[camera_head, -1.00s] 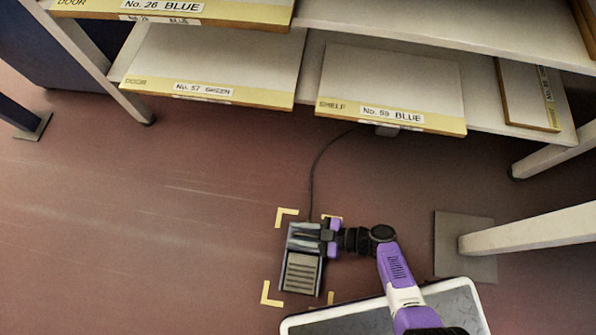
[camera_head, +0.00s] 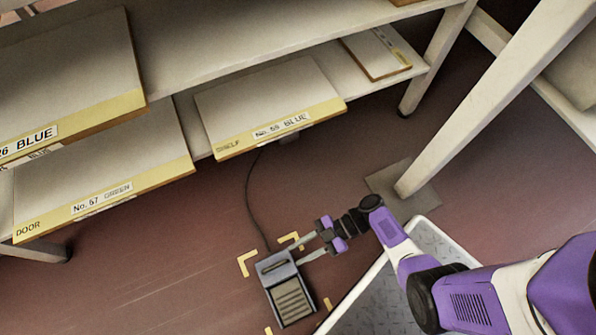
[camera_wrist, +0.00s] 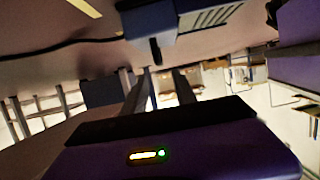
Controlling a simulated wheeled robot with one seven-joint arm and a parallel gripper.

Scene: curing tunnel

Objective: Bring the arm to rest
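My gripper (camera_head: 299,252) is low over the floor, in the head view, at the upper right of a grey foot pedal (camera_head: 291,299). Its two fingers are spread apart with nothing between them, and point toward the pedal. I cannot tell whether a fingertip touches the pedal. The wrist view also shows the two fingers (camera_wrist: 158,90) apart and empty, with the grey pedal housing (camera_wrist: 185,20) just beyond them. My purple and white arm is stretched out low from the right.
Yellow corner marks (camera_head: 247,263) surround the pedal, and a dark cable (camera_head: 250,200) runs from it toward the rack. Rack shelves hold labelled boards, including a No. 59 BLUE board (camera_head: 265,95). A white rack leg (camera_head: 470,110) stands at right. Floor at lower left is clear.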

